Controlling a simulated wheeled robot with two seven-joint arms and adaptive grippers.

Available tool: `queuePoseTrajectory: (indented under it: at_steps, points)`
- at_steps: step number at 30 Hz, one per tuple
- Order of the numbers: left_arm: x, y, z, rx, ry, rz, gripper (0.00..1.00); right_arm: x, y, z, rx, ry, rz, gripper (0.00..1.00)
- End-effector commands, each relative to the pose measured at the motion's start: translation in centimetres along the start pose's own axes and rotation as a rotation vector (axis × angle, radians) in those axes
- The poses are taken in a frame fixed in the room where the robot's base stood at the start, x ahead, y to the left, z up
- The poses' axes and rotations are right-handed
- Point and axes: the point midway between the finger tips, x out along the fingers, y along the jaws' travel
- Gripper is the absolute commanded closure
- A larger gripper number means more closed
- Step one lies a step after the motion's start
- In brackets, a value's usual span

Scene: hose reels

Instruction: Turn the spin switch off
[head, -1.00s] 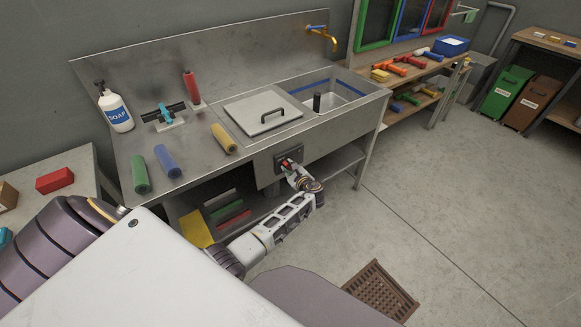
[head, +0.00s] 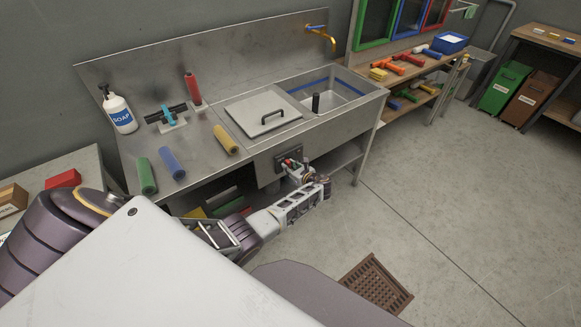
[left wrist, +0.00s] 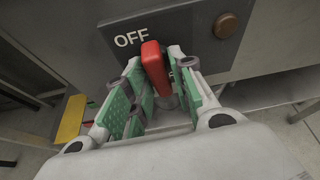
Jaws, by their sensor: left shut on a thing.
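The spin switch is a red lever (left wrist: 155,66) on a dark panel (left wrist: 215,30) on the front of the steel sink bench. In the left wrist view the word OFF is beside the lever's upper end, to its left, and the lever leans slightly left. My left gripper (left wrist: 158,84) has its green-padded fingers on both sides of the lever and is shut on it. In the head view the lever (head: 290,161) shows small at my left gripper (head: 294,166), partly hidden by it. My right gripper is not in view.
A brown round knob (left wrist: 226,25) sits on the panel right of the lever. The sink bench (head: 215,160) carries a soap bottle (head: 121,114), coloured rollers and a lidded basin (head: 262,108). A brown floor grate (head: 375,285) lies in front. The floor to the right is open.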

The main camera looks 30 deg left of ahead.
Motion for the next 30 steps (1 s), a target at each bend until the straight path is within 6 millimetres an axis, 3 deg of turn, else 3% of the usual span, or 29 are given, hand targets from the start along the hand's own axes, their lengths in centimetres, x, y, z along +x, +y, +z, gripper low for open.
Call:
queuePoseTrajectory:
  at_steps: [1, 23, 24, 26, 30]
  points:
    - [0.49, -0.12, 0.98, 0.012, -0.013, 0.009, 0.99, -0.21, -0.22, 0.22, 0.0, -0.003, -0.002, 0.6]
    - [0.52, -0.09, 0.74, 0.082, -0.012, 0.036, 1.0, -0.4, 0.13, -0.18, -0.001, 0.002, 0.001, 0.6]
    - [0.52, -0.09, 0.74, 0.082, -0.012, 0.036, 0.71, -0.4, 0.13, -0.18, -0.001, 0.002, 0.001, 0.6]
    - [0.51, -0.08, 0.71, 0.082, -0.011, 0.036, 0.63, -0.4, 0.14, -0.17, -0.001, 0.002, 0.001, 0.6]
    - [0.41, -0.04, 0.51, 0.083, -0.009, 0.036, 0.62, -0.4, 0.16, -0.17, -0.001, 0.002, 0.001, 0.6]
